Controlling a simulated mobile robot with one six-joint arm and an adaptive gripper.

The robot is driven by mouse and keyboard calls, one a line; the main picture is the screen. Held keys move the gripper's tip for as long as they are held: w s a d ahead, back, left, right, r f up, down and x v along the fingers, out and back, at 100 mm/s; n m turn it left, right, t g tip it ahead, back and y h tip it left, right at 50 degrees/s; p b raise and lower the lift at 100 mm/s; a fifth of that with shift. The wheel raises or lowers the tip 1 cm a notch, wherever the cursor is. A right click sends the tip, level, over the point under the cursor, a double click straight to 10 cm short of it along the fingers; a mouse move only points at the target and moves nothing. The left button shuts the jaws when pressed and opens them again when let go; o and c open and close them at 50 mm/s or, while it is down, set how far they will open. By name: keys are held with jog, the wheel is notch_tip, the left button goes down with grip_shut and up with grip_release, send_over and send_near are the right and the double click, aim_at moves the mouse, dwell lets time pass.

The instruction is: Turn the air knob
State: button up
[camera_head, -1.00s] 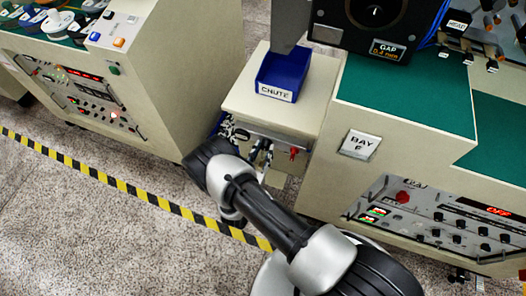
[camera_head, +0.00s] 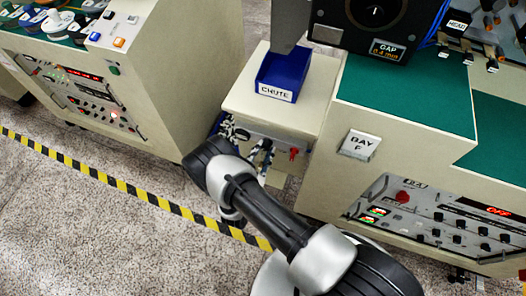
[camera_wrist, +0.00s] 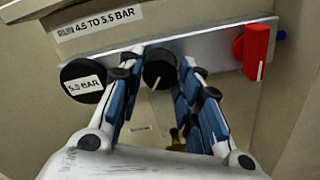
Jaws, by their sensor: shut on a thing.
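A round black knob (camera_wrist: 159,74) with a white pointer line sits on the small cabinet's front panel in the wrist view. My gripper (camera_wrist: 160,62) is shut on this knob, one finger on each side. The knob's pointer line points down and slightly left. In the head view my gripper (camera_head: 258,150) is at the cabinet's front, and the black knob is too small to make out there. A round black gauge (camera_wrist: 84,80) left of the fingers reads 5.0 BAR. A label (camera_wrist: 98,25) above it reads 4.5 TO 5.5 BAR.
A red handle (camera_wrist: 254,52) is on the panel right of the knob, also visible in the head view (camera_head: 293,153). A blue chute bin (camera_head: 283,72) sits on the cabinet top. The Bay F console (camera_head: 400,108) stands close on the right. Striped tape (camera_head: 130,187) crosses the floor.

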dwell(0.3)
jog(key=o, duration=1.1)
jog(key=v, duration=1.2)
